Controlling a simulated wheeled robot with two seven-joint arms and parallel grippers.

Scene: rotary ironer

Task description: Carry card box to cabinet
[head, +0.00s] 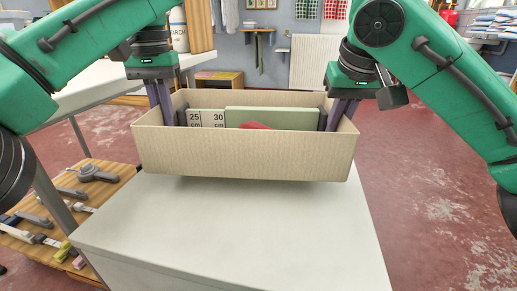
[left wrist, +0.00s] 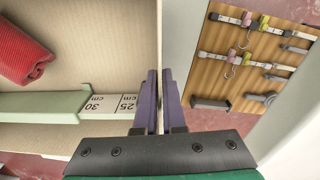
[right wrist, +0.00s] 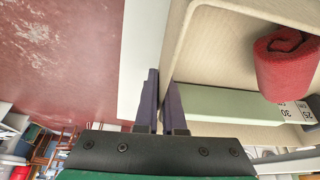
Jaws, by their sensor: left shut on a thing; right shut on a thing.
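The card box (head: 245,153) is an open-topped beige box in the middle of the head view. Inside it are a pale green block (head: 272,117), a white card marked 25 and 30 cm (head: 205,118) and a red roll (left wrist: 24,52). My left gripper (head: 166,108) is shut on the box's left wall, and my right gripper (head: 338,112) is shut on its right wall. Each has one finger inside and one outside. The box looks level, over the far part of a white cabinet top (head: 230,225); I cannot tell whether it touches it.
A wooden board with tools and hooks (head: 75,200) lies low at the left, by a white table (head: 85,80). Red worn floor (head: 430,190) is open at the right. A small wooden shelf (head: 220,79) and a radiator (head: 314,62) stand at the back.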

